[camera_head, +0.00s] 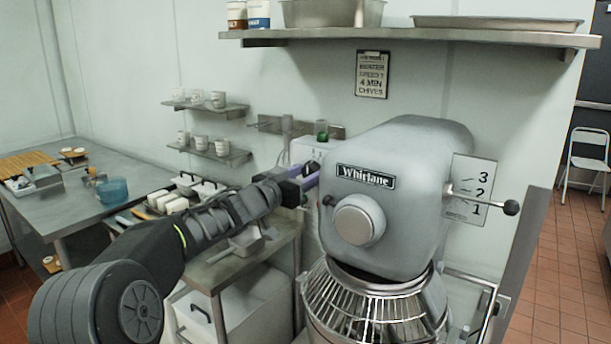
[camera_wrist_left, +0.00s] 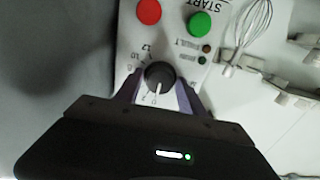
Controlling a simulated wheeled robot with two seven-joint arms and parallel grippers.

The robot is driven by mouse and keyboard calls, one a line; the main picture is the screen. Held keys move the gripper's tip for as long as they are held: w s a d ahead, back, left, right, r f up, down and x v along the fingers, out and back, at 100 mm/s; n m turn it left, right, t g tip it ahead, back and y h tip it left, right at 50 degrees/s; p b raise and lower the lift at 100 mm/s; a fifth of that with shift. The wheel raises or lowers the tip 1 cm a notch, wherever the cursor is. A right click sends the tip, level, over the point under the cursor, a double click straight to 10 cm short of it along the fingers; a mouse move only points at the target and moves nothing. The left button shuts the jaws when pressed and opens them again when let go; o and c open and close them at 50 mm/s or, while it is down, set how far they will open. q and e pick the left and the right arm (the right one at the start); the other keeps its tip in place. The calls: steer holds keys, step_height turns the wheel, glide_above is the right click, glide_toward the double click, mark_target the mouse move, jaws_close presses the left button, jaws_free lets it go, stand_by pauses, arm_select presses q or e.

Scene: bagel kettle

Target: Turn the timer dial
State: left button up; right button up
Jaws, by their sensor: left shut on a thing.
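The timer dial (camera_wrist_left: 159,80) is a dark round knob with a white pointer line, on a white control panel (camera_wrist_left: 172,40) with printed marks around it. My left gripper (camera_wrist_left: 160,92) is shut on the dial, with a purple finger at each side of it. In the head view my left gripper (camera_head: 304,174) reaches the side of the grey mixer (camera_head: 405,210); the mixer body and gripper hide the dial there. My right gripper is not in view.
A red button (camera_wrist_left: 149,11) and a green START button (camera_wrist_left: 199,25) sit close to the dial. The mixer's lever (camera_head: 510,207) sticks out at right. A steel table (camera_head: 75,215) holds containers at left. A shelf (camera_head: 400,38) hangs above.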

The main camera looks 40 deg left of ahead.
arm_select(q)
steer(key=shift+m, duration=0.3)
steer(key=m, duration=0.4)
steer(key=shift+b, duration=0.4)
steer(key=m+b, duration=0.1)
steer(key=m, duration=0.3)
steer(key=shift+m, duration=0.4)
steer(key=o, duration=1.2)
steer(key=s+b, duration=0.1)
steer(key=s, duration=0.6)
steer(key=shift+s, duration=0.4)
